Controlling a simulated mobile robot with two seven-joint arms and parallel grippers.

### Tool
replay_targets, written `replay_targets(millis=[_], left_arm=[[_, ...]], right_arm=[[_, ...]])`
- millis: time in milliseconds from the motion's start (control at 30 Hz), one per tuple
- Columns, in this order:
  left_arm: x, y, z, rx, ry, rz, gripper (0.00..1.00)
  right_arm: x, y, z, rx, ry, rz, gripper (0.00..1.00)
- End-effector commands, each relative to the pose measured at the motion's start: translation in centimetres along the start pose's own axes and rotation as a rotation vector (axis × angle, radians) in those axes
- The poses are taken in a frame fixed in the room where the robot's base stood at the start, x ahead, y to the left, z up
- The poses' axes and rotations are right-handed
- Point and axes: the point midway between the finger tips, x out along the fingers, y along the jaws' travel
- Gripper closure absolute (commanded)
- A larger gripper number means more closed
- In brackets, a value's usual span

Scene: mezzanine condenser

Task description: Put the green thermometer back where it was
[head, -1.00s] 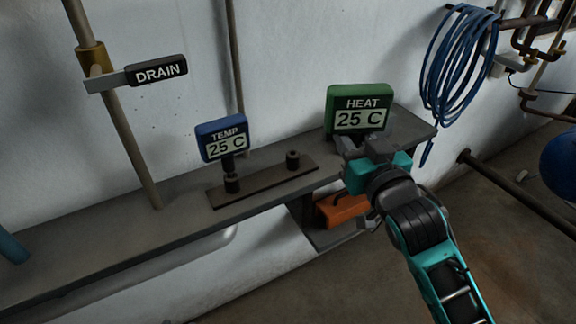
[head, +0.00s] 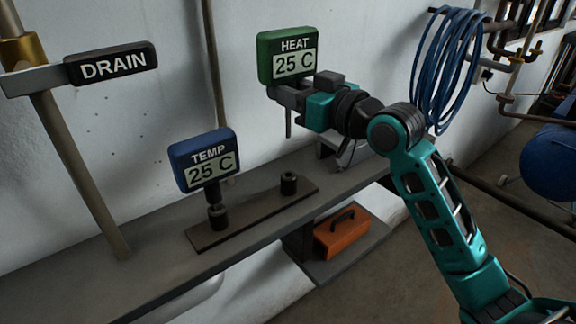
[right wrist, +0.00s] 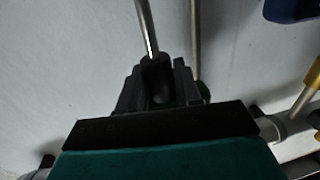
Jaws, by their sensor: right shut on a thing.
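The green thermometer (head: 287,56), labelled HEAT and reading 25 C, is held above the shelf by my right gripper (head: 286,97). The gripper is shut on it just below its display, and its thin metal probe hangs down clear of the shelf. In the right wrist view the probe (right wrist: 147,28) comes out from between the fingers. The blue TEMP thermometer (head: 204,161) stands in the left socket of a dark rack (head: 235,225). The right socket (head: 288,184) of that rack is empty, below the held thermometer. My left gripper is not in view.
The grey shelf (head: 75,275) runs along the wall. A DRAIN sign (head: 110,64) on a pipe stands at the left. An orange toolbox (head: 341,235) sits on a lower ledge. A blue hose coil (head: 448,65) hangs at the right.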

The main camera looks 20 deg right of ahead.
Motion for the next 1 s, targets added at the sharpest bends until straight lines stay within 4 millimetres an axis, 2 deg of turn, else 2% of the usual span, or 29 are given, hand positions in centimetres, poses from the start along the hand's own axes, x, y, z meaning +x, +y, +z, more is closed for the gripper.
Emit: replay_targets(millis=[33,100,300,533,800,1000], left_arm=[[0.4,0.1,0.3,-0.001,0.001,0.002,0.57],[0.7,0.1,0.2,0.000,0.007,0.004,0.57],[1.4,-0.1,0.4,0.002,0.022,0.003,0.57],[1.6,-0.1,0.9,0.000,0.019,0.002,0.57],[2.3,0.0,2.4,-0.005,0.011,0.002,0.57],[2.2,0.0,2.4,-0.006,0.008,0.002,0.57]], right_arm=[[0.0,0.0,2.0,0.005,-0.003,0.001,1.00],[0.0,0.0,3.9,0.005,-0.003,0.001,1.00],[0.0,0.0,7.7,0.002,0.000,0.002,1.00],[0.0,0.0,9.3,0.002,0.001,0.000,1.00],[0.0,0.0,13.0,0.002,0.001,0.001,1.00],[0.0,0.0,12.8,0.000,0.004,0.001,1.00]])
